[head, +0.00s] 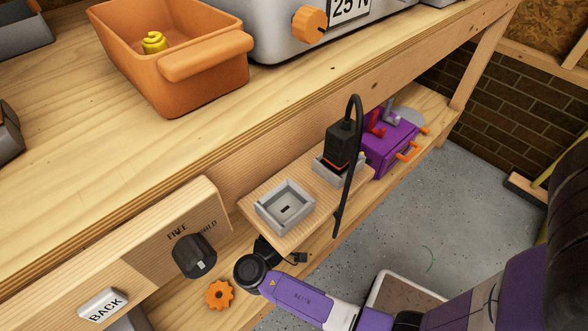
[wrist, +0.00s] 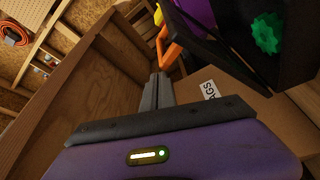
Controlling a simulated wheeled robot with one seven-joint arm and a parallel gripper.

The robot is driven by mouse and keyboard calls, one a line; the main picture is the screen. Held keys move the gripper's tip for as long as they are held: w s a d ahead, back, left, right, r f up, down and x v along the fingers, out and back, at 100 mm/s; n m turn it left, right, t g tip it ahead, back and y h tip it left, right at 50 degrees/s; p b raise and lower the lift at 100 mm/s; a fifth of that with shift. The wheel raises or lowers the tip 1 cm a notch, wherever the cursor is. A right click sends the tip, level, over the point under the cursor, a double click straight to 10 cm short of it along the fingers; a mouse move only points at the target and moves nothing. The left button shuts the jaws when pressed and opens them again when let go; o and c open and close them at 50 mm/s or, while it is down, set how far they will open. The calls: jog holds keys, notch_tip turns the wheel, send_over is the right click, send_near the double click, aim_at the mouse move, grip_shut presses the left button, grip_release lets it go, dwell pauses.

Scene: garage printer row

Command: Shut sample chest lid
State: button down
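A purple chest (head: 388,150) with orange handles sits on the lower shelf, toward the back right in the head view. Red and purple parts show at its top, but I cannot tell how far its lid stands open. In the wrist view a purple surface (wrist: 197,12) and an orange handle (wrist: 170,48) show at the top. My gripper (wrist: 158,78) points toward this handle. Its grey fingers look closed together, with nothing visible between them.
A small wooden board with a grey tray (head: 285,206) and a black plugged device (head: 342,146) stands left of the chest, its cable hanging down. A dark box with a green gear (wrist: 266,33) is close at the wrist view's right.

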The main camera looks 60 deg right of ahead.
jog(key=s+a+f+b, duration=0.1)
jog(key=s+f+b, duration=0.2)
jog(key=f, duration=0.4)
jog(key=shift+s, duration=0.65)
